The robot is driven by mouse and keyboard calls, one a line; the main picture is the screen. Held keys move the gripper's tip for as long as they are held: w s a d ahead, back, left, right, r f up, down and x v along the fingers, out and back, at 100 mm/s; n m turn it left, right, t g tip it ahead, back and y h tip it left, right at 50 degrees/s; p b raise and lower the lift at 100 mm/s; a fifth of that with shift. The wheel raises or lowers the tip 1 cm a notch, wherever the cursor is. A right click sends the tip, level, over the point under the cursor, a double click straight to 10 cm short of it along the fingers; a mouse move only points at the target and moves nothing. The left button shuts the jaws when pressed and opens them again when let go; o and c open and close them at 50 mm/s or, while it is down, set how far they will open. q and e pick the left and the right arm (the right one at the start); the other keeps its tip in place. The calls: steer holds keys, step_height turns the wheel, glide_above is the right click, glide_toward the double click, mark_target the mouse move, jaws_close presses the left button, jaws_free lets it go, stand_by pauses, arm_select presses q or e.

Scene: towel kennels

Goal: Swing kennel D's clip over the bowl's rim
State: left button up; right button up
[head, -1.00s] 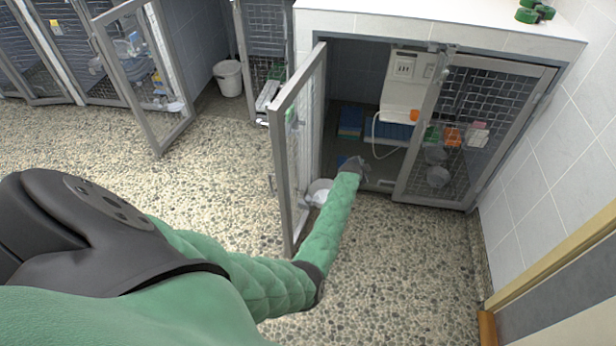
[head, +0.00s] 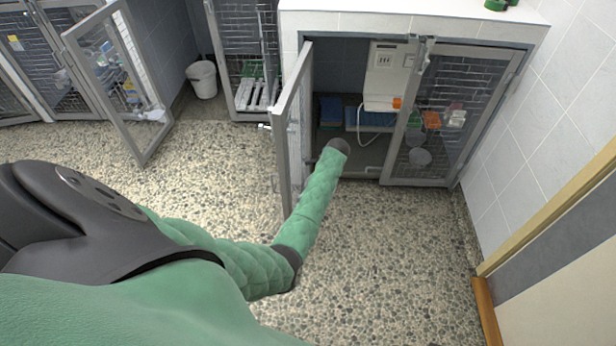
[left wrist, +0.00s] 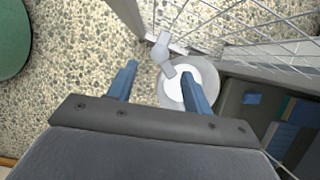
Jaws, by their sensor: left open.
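A round grey bowl (left wrist: 211,76) with a white inside shows in the left wrist view, beside the foot of an open mesh door (left wrist: 210,22). A light grey clip (left wrist: 161,51) stands at the door's bottom rail, with its short arm pointing to the bowl's near left rim; I cannot tell whether it touches the rim. My left gripper (left wrist: 159,70) is open and empty. Its blue right finger overlaps the bowl in view, and its left finger is over the floor, left of the clip. In the head view my forearm hides bowl, clip and gripper near the open door (head: 290,130).
The kennel behind the door holds a white unit (head: 386,75) with a hose and blue items on its floor. A shut mesh door (head: 447,115) stands right of the opening. A white bucket (head: 203,80) and other kennels are at left. The pebbled floor in front is clear.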

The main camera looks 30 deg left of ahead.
arm_select(q)
steer(key=x, duration=0.7)
steer(key=shift+f, duration=0.15)
steer(key=shift+c, duration=0.2)
